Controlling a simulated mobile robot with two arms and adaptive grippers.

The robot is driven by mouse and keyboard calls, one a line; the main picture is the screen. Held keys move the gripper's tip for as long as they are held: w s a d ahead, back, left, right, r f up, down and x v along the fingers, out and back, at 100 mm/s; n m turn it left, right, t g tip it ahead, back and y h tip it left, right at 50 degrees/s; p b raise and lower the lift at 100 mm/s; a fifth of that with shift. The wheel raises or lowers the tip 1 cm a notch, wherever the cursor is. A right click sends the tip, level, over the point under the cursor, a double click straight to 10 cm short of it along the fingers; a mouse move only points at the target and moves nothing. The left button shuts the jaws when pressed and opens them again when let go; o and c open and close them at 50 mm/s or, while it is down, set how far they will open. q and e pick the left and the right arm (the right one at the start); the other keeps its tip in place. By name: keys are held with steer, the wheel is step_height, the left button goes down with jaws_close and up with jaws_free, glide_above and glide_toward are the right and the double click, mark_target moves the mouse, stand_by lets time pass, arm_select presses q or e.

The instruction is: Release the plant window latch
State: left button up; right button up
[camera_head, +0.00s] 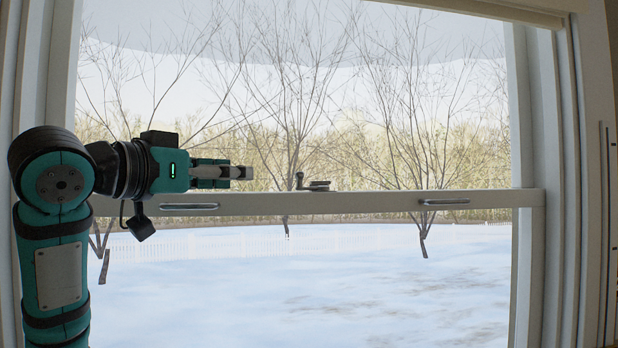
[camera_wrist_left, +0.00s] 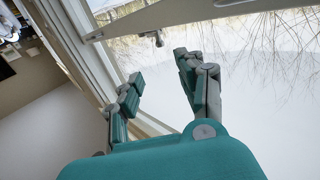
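The window latch (camera_head: 318,185) is a small dark metal piece with a short upright lever (camera_head: 299,180), on top of the white sash rail near its middle. In the left wrist view a small grey metal piece, apparently the latch (camera_wrist_left: 157,40), sticks out from the rail just beyond my fingers. My left gripper (camera_head: 250,172) points right, a little above the rail and left of the latch, apart from it. In the left wrist view its fingers (camera_wrist_left: 160,67) are spread with nothing between them. My right gripper is in neither view.
The rail (camera_head: 365,202) spans the window and carries two metal pull handles, one left (camera_head: 189,206) and one right (camera_head: 443,201). White frame posts stand at both sides, including the right post (camera_head: 562,150). The space right of the latch above the rail is clear.

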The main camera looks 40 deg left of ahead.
arm_select(q)
steer(key=p, duration=0.1)
glide_toward(297, 174)
steer(key=w, duration=0.2)
steer(key=w+p, duration=0.1)
steer(key=w, duration=0.2)
steer(key=w+a, duration=0.1)
steer(key=w, duration=0.2)
steer(key=shift+r+p, duration=0.2)
steer(key=shift+p, duration=0.15)
steer(key=shift+w, duration=0.35)
steer(key=shift+w+f, duration=0.1)
steer(key=shift+w, duration=0.1)
steer(key=shift+s, duration=0.1)
steer(key=c, duration=0.6)
jaws_close()
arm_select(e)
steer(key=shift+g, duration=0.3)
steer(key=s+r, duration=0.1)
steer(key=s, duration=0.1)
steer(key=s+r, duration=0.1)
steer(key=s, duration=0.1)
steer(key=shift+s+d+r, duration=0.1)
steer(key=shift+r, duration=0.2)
